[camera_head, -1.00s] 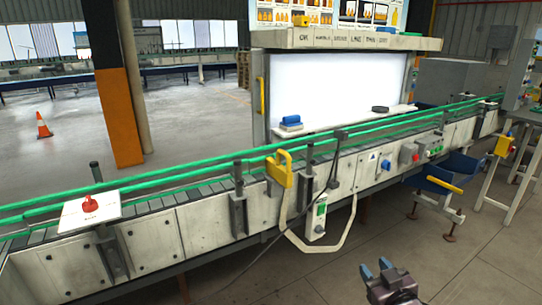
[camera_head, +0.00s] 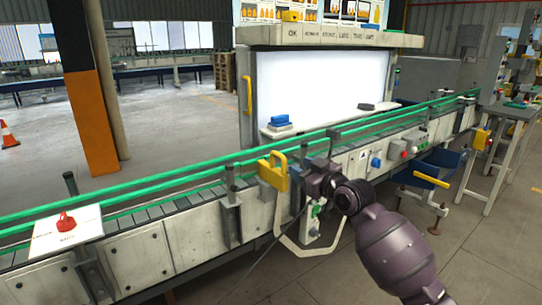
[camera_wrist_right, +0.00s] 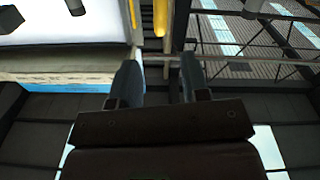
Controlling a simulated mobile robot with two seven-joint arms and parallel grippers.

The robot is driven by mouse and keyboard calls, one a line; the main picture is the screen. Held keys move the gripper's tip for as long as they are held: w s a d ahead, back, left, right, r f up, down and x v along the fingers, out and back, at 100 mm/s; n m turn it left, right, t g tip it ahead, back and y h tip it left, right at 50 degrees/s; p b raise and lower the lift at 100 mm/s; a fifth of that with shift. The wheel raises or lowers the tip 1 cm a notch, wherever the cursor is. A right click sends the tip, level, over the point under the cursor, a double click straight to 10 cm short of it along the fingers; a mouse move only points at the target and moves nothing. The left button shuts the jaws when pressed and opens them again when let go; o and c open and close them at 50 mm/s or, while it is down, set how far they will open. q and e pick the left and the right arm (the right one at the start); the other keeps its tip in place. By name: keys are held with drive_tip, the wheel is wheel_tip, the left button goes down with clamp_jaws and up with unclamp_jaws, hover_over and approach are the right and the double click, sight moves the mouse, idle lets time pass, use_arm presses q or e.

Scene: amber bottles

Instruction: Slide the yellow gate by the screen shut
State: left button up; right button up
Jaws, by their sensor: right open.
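A yellow gate (camera_head: 272,172), a bent bracket-like piece, stands at the near edge of the conveyor, in front of and below the bright white screen (camera_head: 318,95). A thin upright yellow handle (camera_head: 247,95) is on the screen's left frame. My right gripper (camera_head: 308,174) is just right of the gate, with a small gap visible in the head view. In the right wrist view its two fingers (camera_wrist_right: 158,68) are apart with nothing between them. Yellow pieces (camera_wrist_right: 160,17) show beyond the fingertips; I cannot tell which part they belong to. My left gripper is not in view.
Green rails (camera_head: 150,190) run along the conveyor. A white plate with a red button (camera_head: 66,222) is at the left. A blue block (camera_head: 279,121) and a dark block (camera_head: 366,107) sit on the screen's ledge. A pale hose loop (camera_head: 300,248) hangs below the gate.

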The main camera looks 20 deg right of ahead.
sight(285, 159)
drive_tip(key=b+x, duration=0.1)
drive_tip(key=x, duration=0.9)
drive_tip(key=shift+w+a, duration=0.15)
drive_tip(key=shift+w, duration=0.05)
drive_tip(key=shift+c, duration=0.3)
clamp_jaws()
